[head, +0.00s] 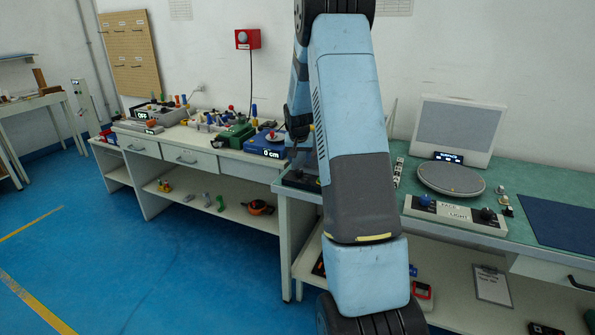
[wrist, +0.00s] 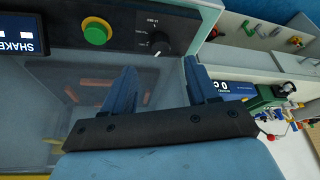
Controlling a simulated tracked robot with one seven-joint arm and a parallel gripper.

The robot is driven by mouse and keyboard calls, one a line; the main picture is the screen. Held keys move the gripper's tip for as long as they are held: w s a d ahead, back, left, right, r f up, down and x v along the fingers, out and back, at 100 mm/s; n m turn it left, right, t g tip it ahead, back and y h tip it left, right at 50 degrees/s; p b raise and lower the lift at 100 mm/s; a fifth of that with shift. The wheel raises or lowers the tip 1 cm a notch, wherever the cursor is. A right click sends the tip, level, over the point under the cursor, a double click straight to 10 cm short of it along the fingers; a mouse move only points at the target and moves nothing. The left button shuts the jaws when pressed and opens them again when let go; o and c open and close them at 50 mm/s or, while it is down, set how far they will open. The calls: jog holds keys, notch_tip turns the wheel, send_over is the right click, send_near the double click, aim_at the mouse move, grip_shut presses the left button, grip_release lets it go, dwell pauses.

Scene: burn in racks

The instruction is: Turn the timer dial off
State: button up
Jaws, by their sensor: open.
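In the wrist view a black round dial (wrist: 160,43) with a white pointer mark sits on a dark panel, under a small label too small to read. A green button (wrist: 97,32) with a yellow ring is left of it, and a lit display reading "SHAKE" (wrist: 22,34) is further left. My gripper (wrist: 165,66) is open and empty. Its two blue fingers are spread on either side of the dial in the picture, with the tips a little below it. I cannot tell whether they touch the panel. In the head view my arm hides the dial.
In the wrist view a clear cover (wrist: 75,110) lies below the panel, with reddish shapes behind it. In the head view a blue device reading "0 cm" (head: 263,149) stands left of my arm. A panel with knobs (head: 455,216) and a round plate (head: 451,179) are to the right.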

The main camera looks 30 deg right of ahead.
aim_at(299, 170)
jog(key=x, duration=0.7)
jog(key=shift+f, duration=0.2)
jog(key=c, duration=1)
jog(key=shift+d+n+y, duration=0.1)
jog(key=shift+n+y, duration=0.3)
jog(key=shift+n, duration=0.75)
jog(key=shift+d+n+y, duration=0.1)
jog(key=shift+n+y, duration=0.3)
jog(key=shift+n, duration=0.75)
jog(key=shift+c, duration=0.2)
jog(key=o, duration=1)
jog(key=shift+o, duration=0.2)
